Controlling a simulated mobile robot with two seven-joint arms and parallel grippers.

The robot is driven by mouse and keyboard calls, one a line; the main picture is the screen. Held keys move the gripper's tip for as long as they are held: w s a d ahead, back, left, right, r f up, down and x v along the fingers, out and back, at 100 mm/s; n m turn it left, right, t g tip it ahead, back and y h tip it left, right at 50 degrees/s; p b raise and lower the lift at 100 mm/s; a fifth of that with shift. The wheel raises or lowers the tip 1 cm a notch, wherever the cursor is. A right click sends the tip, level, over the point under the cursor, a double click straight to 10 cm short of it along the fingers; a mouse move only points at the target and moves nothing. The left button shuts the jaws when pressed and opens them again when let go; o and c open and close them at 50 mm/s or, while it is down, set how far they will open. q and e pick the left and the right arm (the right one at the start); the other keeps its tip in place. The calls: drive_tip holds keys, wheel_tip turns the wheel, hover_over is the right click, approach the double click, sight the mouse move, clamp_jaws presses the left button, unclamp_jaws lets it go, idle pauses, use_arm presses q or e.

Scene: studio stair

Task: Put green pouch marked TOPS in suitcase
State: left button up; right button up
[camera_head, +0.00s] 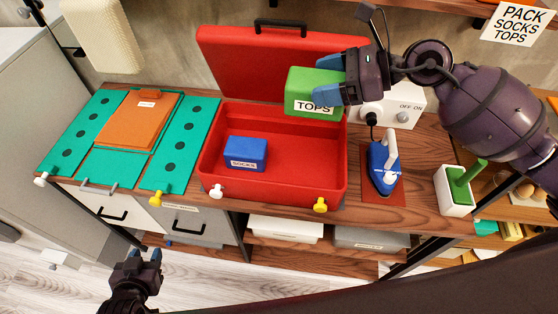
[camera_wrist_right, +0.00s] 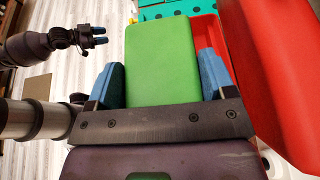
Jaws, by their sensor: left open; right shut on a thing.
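The green pouch marked TOPS (camera_head: 308,102) is held by my right gripper (camera_head: 336,86) above the right rear part of the open red suitcase (camera_head: 270,190). In the right wrist view the green pouch (camera_wrist_right: 160,62) sits between the two blue fingertips of my right gripper (camera_wrist_right: 162,82). The blue pouch marked SOCKS (camera_head: 246,153) lies inside the suitcase at the left. The suitcase lid stands raised behind it. My left gripper (camera_head: 143,258) is open and empty, low in front of the bench; it also shows in the right wrist view (camera_wrist_right: 100,36).
An orange folder (camera_head: 138,120) lies on a teal board (camera_head: 182,145) left of the suitcase. A blue iron (camera_head: 384,165) stands right of it, with a white box (camera_head: 403,112) behind and a brush holder (camera_head: 455,190) further right. The suitcase's right half is bare inside.

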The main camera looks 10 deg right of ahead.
drive_tip(key=shift+r, duration=0.3)
wheel_tip(320, 180, down, 20)
idle(0.6)
drive_tip(key=shift+a+f, duration=0.1)
drive_tip(key=shift+f+b, duration=0.5)
drive_tip(key=shift+b, duration=0.25)
drive_tip(key=o, duration=1)
drive_tip(key=shift+r, duration=0.1)
